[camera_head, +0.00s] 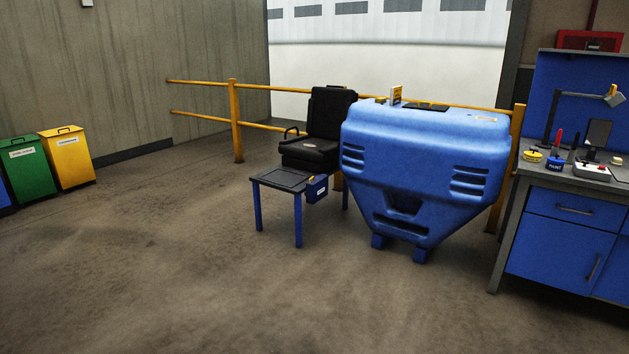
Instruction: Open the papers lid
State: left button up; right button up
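Lidded bins stand at the left by the wall in the head view. The green bin (30,173) and the yellow bin (72,165) each have a white label on the front and a dark handle on top. Their lids look shut. A blue bin (4,197) is cut off by the left edge, so its top is hidden. The label writing is too small to read, so I cannot tell which bin is for papers. Neither of my grippers is in view.
A blue-legged small table (277,178), a black chair (327,120) and a large blue counterweight (425,165) stand in the middle and right. A yellow railing (237,125) runs behind. A blue workbench (562,235) is at the right. The floor in front is clear.

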aim_at(313, 180)
jog(key=i, duration=1.55)
jog(key=i+j, duration=0.1)
jog(key=i, duration=1.45)
jog(key=i+z, duration=0.1)
jog(key=i, duration=1.45)
